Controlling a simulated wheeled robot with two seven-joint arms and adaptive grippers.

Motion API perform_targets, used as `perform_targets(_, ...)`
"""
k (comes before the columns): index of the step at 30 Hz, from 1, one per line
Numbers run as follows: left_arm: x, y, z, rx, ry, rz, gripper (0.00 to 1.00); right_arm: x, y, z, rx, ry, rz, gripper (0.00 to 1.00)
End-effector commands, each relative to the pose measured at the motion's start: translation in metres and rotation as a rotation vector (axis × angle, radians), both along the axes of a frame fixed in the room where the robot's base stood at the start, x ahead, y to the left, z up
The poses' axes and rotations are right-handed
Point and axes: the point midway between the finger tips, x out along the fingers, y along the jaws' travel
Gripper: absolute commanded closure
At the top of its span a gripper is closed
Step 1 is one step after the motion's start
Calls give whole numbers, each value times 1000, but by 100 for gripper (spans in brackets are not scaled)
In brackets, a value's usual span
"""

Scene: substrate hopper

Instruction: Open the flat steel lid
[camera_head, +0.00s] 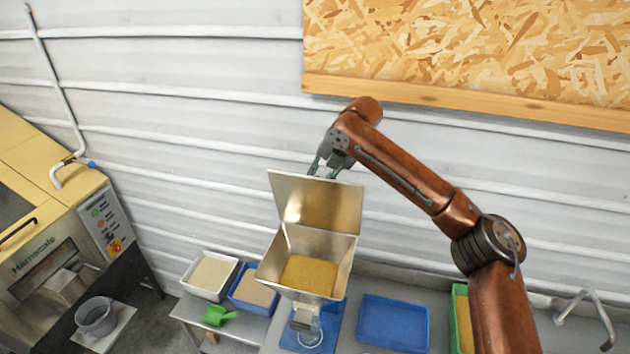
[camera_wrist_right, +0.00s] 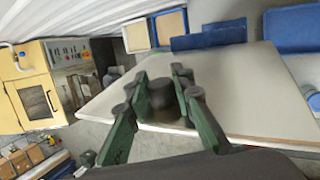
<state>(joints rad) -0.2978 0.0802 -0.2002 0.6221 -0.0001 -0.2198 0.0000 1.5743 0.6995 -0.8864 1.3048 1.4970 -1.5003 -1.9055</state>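The flat steel lid (camera_head: 318,203) stands raised, tilted up at the back of the steel hopper (camera_head: 342,248), whose mouth is uncovered. Yellow-brown substrate (camera_head: 309,275) shows inside. My right gripper (camera_head: 325,170) is behind the lid's upper edge. In the right wrist view its green fingers (camera_wrist_right: 160,76) are apart, and the pale lid (camera_wrist_right: 250,90) fills the space beyond them. A dark rounded part (camera_wrist_right: 161,93) shows between the fingers; I cannot tell whether it is a lid knob or gripper part. My left gripper is not in view.
A yellow machine (camera_head: 85,195) stands at left. The ribbed wall and a wooden board (camera_head: 460,99) are behind the arm.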

Motion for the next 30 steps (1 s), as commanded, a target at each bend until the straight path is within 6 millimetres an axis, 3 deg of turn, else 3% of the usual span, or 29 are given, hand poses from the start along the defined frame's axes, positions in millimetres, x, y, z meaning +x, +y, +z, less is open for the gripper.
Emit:
perform_targets(8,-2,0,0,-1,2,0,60,0,0,0,0,0,0,60)
perform_targets(17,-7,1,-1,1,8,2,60,-1,-1,2,0,0,0,60)
perform_targets(23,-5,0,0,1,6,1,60,-9,-10,27,0,-2,-1,60)
perform_targets(30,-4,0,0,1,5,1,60,-27,-27,71,1,-2,0,60)
